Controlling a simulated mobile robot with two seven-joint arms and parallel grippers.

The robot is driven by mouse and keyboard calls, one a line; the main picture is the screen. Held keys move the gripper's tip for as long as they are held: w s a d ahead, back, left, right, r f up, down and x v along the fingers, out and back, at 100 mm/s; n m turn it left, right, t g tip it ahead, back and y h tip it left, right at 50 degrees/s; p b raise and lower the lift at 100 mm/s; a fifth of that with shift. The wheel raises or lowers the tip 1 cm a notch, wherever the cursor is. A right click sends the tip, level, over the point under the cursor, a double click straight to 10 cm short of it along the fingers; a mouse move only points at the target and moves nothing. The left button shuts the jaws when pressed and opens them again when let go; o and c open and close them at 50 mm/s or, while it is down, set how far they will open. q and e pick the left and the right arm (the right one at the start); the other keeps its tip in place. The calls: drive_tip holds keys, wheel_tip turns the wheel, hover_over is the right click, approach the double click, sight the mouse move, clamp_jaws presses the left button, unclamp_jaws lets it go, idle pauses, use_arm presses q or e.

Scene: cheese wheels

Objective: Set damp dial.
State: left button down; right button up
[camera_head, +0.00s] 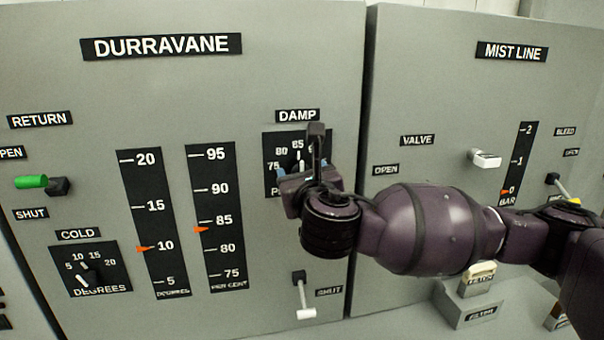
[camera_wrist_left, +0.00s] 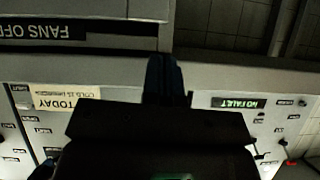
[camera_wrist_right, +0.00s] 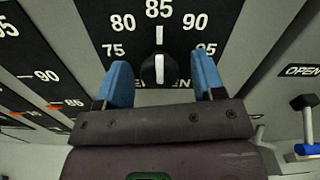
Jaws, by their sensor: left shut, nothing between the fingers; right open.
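The DAMP dial (camera_head: 270,150) is a black plate on the grey DURRAVANE panel, partly hidden behind my right gripper (camera_head: 308,174). In the right wrist view the dial's round black knob (camera_wrist_right: 158,70) shows clearly, its white line pointing up at the 85 mark. My right gripper's blue fingers (camera_wrist_right: 162,76) are open, one on each side of the knob in the picture; no contact with it can be made out. My left gripper (camera_wrist_left: 166,72) is shut and empty in the left wrist view, away from the dial.
The per cent gauge (camera_head: 212,260) has its orange pointer a little below 85. Nearby on the panel are the COLD dial (camera_head: 112,262), a green-handled lever (camera_head: 32,182) and a white-tipped lever (camera_head: 304,300) below my right gripper. The MIST LINE panel (camera_head: 420,60) stands to the right.

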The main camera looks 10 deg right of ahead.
drive_tip(key=c, duration=0.9)
drive_tip(key=shift+m, duration=7.9)
